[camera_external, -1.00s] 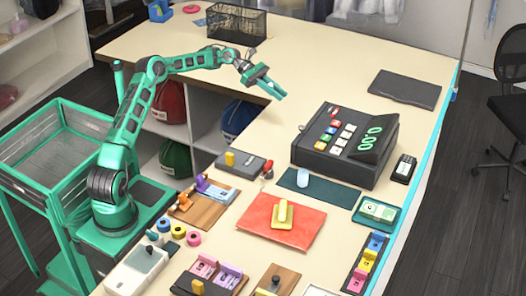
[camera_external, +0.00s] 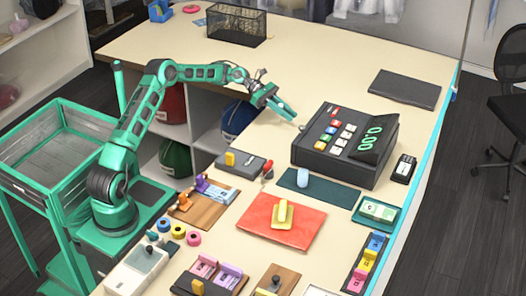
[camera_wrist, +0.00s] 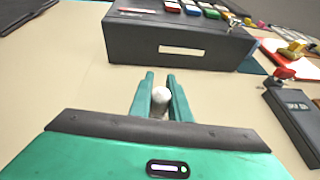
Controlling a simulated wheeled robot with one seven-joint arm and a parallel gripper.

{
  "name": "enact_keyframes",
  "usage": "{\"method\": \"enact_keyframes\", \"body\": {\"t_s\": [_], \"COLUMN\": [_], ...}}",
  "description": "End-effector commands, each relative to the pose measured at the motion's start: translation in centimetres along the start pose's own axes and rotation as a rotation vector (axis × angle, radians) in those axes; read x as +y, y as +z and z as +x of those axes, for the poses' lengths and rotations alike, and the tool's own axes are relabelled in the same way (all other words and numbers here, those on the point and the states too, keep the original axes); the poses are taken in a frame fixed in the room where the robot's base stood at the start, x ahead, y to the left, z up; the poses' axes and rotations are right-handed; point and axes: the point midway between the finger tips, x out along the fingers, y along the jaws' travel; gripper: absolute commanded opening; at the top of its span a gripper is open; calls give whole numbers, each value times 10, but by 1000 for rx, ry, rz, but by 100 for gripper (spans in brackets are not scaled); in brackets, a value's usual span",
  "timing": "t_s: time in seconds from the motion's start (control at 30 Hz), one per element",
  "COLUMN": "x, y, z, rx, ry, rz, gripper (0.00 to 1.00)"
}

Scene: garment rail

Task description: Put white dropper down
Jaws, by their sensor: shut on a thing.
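My gripper (camera_external: 285,108) is above the table, left of the cash register, with its fingers pointing toward it. In the wrist view my gripper (camera_wrist: 161,88) has its two green fingers shut on the white dropper (camera_wrist: 161,97). Only the dropper's rounded white end shows between the fingers; the rest is hidden. The dropper cannot be made out in the external view. The cream table (camera_external: 330,70) has bare surface around and behind the gripper.
The dark cash register (camera_external: 345,145) stands just ahead of my fingers and shows large in the wrist view (camera_wrist: 180,45). A dark green mat (camera_external: 335,192) bears a pale cylinder (camera_external: 302,177). A wire basket (camera_external: 237,25) and black slab (camera_external: 404,89) stand farther back.

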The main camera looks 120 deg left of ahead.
Motion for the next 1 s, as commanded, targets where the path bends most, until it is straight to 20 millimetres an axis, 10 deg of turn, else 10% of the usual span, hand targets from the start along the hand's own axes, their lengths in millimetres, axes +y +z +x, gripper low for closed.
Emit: {"method": "enact_keyframes", "body": {"t_s": [0.13, 0.23, 0.63, 1.0], "x": [0, 0, 1, 1], "y": [-2, -2, 0, 0], "z": [1, 0, -5, -72], "rx": [0, 0, 0, -1], "ry": [0, 0, 2, 5], "rz": [-1, 0, -1, -1], "gripper": [0, 35, 35, 35]}}
